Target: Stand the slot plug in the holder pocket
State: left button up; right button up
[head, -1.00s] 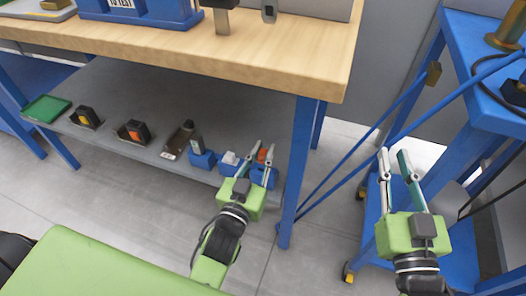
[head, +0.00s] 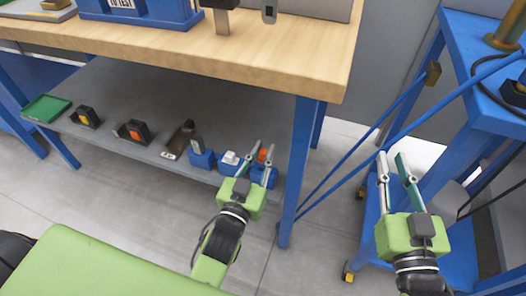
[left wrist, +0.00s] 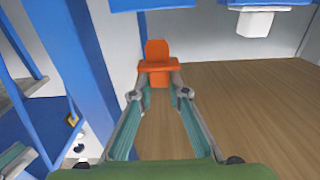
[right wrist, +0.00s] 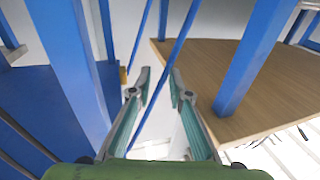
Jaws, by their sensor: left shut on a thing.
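An orange slot plug (left wrist: 157,62) is between the fingertips of my left gripper (left wrist: 158,88), which is shut on it. In the head view, my left gripper (head: 264,147) is at the right end of the bench's lower shelf, with the orange plug (head: 263,155) at its tips. A blue holder block (head: 262,176) is behind the fingers and partly hidden by them. In the left wrist view, a blue block (left wrist: 152,4) shows at the top edge, apart from the plug in the picture. Its pocket is not visible. My right gripper (head: 391,156) is open and empty.
Two more blue blocks stand to the left on the shelf, one with a white piece (head: 231,157). Dark boxes (head: 133,132) and a green tray (head: 46,108) lie further left. A blue bench leg (head: 300,170) is right of my left gripper. A blue cart (head: 470,60) stands right.

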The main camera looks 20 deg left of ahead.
jog(key=f, duration=0.1)
jog(key=f+g, duration=0.1)
jog(key=f, duration=0.1)
jog(key=shift+s+d+h, duration=0.15)
jog(key=shift+d+h, duration=0.15)
jog(key=shift+h, duration=0.1)
dwell(0.4)
pick_arm(q)
jog(key=shift+f, duration=0.35)
pick_arm(e)
jog(key=r, duration=0.2)
jog(key=shift+a+r+t+y, duration=0.25)
jog(key=shift+r+t+y, duration=0.05)
jog(key=shift+r+t, duration=0.1)
pick_arm(q)
jog(key=shift+f, duration=0.25)
pick_arm(e)
jog(key=shift+a+r+t, duration=0.1)
jog(key=shift+r+t, duration=0.2)
jog(key=shift+r, duration=0.2)
pick_arm(q)
jog(key=shift+f, duration=0.1)
pick_arm(e)
jog(key=shift+r, duration=0.35)
